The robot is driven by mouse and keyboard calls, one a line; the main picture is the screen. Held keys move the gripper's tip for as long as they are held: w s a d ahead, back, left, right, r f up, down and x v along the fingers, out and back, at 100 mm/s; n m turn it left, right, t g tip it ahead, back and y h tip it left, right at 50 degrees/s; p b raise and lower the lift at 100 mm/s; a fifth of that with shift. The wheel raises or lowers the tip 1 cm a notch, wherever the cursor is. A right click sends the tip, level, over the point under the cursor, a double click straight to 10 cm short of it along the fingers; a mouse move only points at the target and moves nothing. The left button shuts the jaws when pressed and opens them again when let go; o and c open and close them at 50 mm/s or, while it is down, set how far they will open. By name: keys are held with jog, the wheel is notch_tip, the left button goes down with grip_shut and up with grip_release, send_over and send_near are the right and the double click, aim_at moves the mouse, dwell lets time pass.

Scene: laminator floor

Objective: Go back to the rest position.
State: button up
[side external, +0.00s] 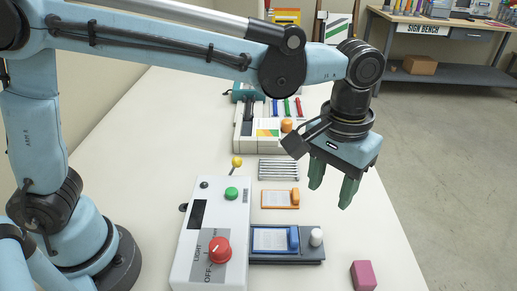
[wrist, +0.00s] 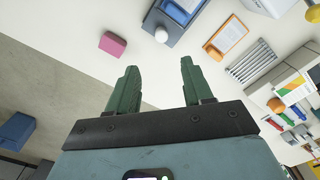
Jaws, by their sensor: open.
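My gripper (side external: 333,184) hangs above the right edge of the white table in the side external view, its green fingers pointing down. In the wrist view my gripper (wrist: 158,88) shows its two fingers spread apart with nothing between them. It touches no object. My blue arm reaches across the top of the side external view from the left.
On the table (side external: 125,135) stand a control box with a red knob (side external: 220,250), a dark tray holding a blue-framed card (side external: 275,239), an orange-framed card (side external: 278,199), a metal rack (side external: 278,169) and a pink block (side external: 363,275). A sign bench (side external: 440,25) stands behind.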

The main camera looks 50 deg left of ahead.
jog(key=s+a+t, duration=0.2)
jog(key=a+t, duration=0.1)
jog(key=a, duration=0.9)
jog(key=s+a+f+t, duration=0.1)
jog(key=s+a+t, duration=0.2)
jog(key=a, duration=0.9)
jog(key=shift+s+a+t, duration=0.3)
jog(key=shift+s+t, duration=0.05)
jog(key=shift+t, duration=0.25)
